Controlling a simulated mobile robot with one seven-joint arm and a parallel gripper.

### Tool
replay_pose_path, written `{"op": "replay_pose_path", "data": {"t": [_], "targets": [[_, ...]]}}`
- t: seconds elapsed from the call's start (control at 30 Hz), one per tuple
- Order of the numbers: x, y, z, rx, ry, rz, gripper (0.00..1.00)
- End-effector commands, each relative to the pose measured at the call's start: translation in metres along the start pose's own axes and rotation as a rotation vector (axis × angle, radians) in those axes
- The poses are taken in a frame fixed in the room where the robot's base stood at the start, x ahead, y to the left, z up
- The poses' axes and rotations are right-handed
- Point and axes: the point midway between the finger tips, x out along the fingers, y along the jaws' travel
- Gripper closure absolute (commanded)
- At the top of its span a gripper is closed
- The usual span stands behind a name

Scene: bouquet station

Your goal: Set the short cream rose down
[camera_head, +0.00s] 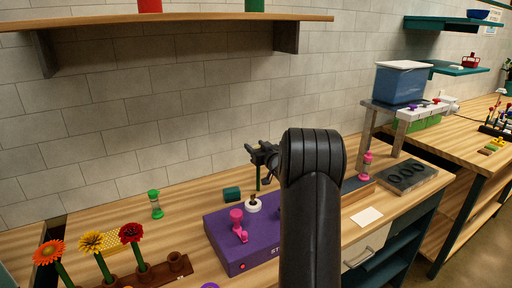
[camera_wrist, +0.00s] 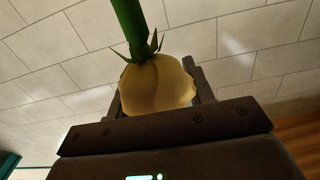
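The short cream rose (camera_wrist: 158,85) shows in the wrist view with its pale bloom between my gripper's two fingers. Its green stem runs away from the gripper. In the head view my gripper (camera_head: 262,153) is above the purple box, and the rose's green stem (camera_head: 258,178) hangs roughly upright below it. The bloom is hidden or too small to tell there. My gripper appears shut on the bloom.
A purple box (camera_head: 222,238) carries a pink part (camera_head: 238,226) and a white ring (camera_head: 253,206). A wooden holder (camera_head: 160,272) at front left bears orange, yellow and red flowers. A green hourglass-shaped object (camera_head: 155,204) and dark green block (camera_head: 232,194) stand behind.

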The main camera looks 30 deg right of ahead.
Motion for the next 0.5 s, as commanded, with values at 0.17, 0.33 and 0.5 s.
{"op": "replay_pose_path", "data": {"t": [0.17, 0.33, 0.5], "targets": [[-0.0001, 0.0000, 0.0002, 0.000, -0.001, 0.000, 0.38], [-0.0001, -0.0001, 0.0000, 0.000, -0.001, 0.000, 0.31], [-0.0001, -0.0001, -0.0018, -0.001, 0.000, 0.000, 0.31]]}}
